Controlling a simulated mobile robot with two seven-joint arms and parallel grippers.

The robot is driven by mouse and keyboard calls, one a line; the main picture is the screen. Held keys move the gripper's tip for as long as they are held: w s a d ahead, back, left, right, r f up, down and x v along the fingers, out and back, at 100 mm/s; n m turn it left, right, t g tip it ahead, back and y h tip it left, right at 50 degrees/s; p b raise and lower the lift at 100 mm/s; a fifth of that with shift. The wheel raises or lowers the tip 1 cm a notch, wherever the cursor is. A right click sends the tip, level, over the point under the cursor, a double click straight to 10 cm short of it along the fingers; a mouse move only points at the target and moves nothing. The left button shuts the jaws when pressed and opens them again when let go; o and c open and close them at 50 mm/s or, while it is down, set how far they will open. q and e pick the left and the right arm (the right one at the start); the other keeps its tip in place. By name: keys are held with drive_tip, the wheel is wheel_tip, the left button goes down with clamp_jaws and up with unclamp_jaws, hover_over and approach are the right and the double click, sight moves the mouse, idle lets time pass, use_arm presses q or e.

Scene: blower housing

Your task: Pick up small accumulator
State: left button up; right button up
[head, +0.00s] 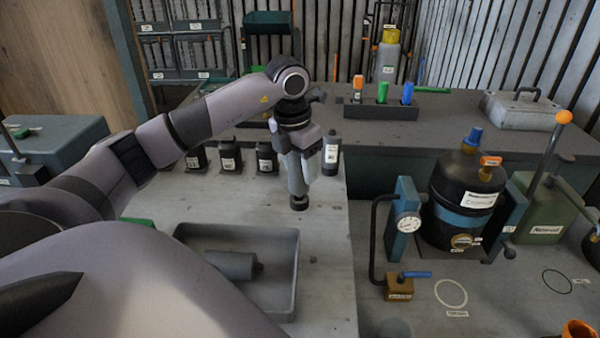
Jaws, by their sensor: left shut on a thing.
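The accumulator hangs roughly upright, partly hidden by the fingers. A larger dark grey cylinder (232,264) with a narrower end lies in the grey tray (290,285). My right gripper is not in view.
Black labelled bottles (230,156) stand behind the tray; another (331,157) shows just beside my gripper. At right are a black tank (462,200) in a blue stand, a gauge (408,222) and a marked ring (451,293).

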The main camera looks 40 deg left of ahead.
use_arm(q)
wheel_tip(320, 180, up, 9)
drive_tip(key=shift+w+r, duration=0.1)
drive_tip(key=shift+r, duration=0.1)
wheel_tip(320, 180, up, 8)
drive_tip(key=p, duration=0.3)
drive_tip(key=shift+r, duration=0.25)
drive_tip(key=shift+d, duration=0.1)
